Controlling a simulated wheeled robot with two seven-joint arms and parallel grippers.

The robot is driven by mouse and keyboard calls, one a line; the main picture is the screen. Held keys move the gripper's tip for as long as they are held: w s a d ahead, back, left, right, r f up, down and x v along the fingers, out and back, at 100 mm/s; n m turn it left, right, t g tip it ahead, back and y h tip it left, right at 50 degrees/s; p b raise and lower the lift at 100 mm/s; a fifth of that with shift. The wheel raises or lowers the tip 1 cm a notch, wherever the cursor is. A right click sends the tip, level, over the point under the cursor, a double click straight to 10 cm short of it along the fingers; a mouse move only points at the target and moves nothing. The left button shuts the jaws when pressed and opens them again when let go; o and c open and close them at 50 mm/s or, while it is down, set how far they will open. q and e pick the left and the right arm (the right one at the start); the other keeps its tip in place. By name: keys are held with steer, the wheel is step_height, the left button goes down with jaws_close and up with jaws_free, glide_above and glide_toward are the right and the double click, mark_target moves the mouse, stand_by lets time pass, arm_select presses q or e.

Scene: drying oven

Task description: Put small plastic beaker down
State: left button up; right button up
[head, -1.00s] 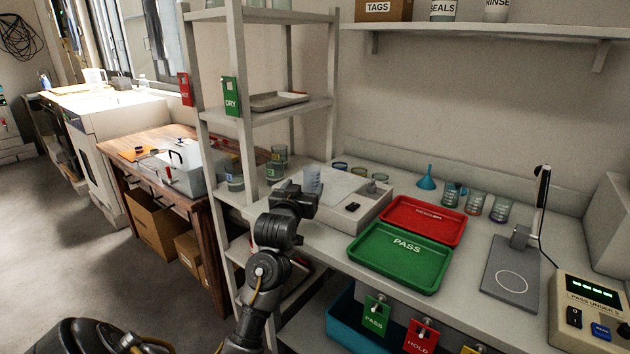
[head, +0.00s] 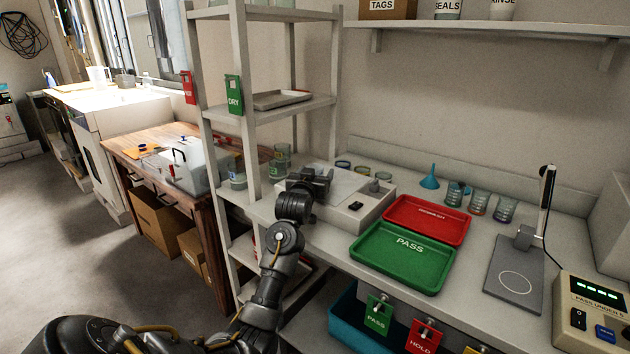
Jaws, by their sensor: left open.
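My left gripper (head: 322,180) is over the left part of the white bench device (head: 357,207), its jaws open. The small plastic beaker cannot be made out for certain now; the gripper covers the spot where a pale, clear beaker showed earlier. I cannot tell whether a beaker stands between or behind the fingers. My right gripper is out of view.
A green PASS tray (head: 402,262) and a red tray (head: 428,219) lie right of the device. Several beakers (head: 479,202) and a blue funnel (head: 430,177) stand behind them. Shelf posts (head: 247,120) rise close left of my gripper. More beakers (head: 282,158) stand beside the posts.

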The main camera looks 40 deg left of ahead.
arm_select(q)
steer(key=c, duration=1.1)
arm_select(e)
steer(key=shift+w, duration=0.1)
arm_select(q)
steer(key=shift+r, duration=0.1)
